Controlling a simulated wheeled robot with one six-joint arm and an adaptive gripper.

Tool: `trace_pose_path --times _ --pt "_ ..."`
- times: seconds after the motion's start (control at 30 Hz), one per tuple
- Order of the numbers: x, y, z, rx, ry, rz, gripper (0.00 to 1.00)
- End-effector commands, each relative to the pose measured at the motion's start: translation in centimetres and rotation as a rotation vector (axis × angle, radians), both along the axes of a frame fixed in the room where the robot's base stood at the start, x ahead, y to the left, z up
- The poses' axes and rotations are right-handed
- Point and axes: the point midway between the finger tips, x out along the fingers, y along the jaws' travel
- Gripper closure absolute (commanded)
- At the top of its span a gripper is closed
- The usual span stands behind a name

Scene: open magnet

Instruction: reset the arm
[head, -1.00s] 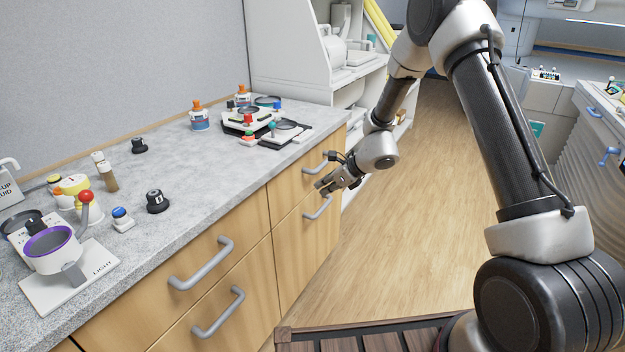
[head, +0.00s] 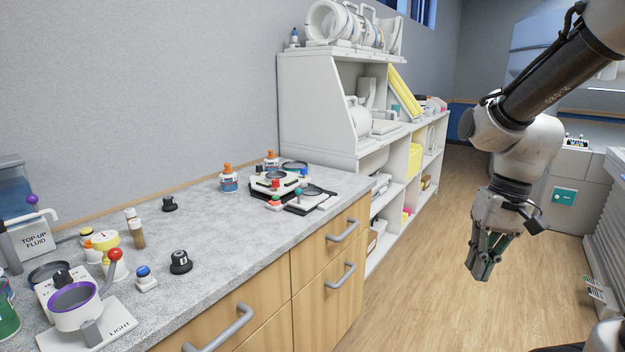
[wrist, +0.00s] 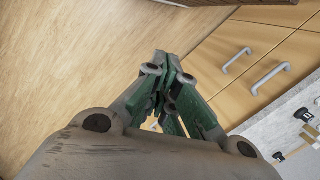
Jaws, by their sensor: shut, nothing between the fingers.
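My gripper (head: 482,268) hangs pointing down over the wooden floor, to the right of the counter and its drawers in the head view. Its fingers are shut with nothing between them. In the wrist view the green-sided fingers (wrist: 169,62) come together at their tips, with floor and drawer fronts beyond them. My arm is bent, with the forearm coming in from the upper right of the head view.
The grey counter (head: 225,235) holds bottles, small knobs and a purple-rimmed cup device (head: 75,305). Drawer handles (head: 340,275) stick out from its front. White shelves (head: 330,100) stand behind. The floor (head: 425,260) between counter and gripper is clear.

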Motion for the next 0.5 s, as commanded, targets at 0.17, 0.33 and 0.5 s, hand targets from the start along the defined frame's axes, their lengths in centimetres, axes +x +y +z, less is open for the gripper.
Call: trace_pose_path --times 0.17,0.33,0.5 --pt "-4.4 -3.9 4.3 -0.134 -0.162 0.096 1.00" --pt "-6.8 -5.2 7.0 -0.179 -0.314 0.091 1.00" --pt "-7.4 -5.3 9.0 -0.183 -0.410 0.073 1.00"
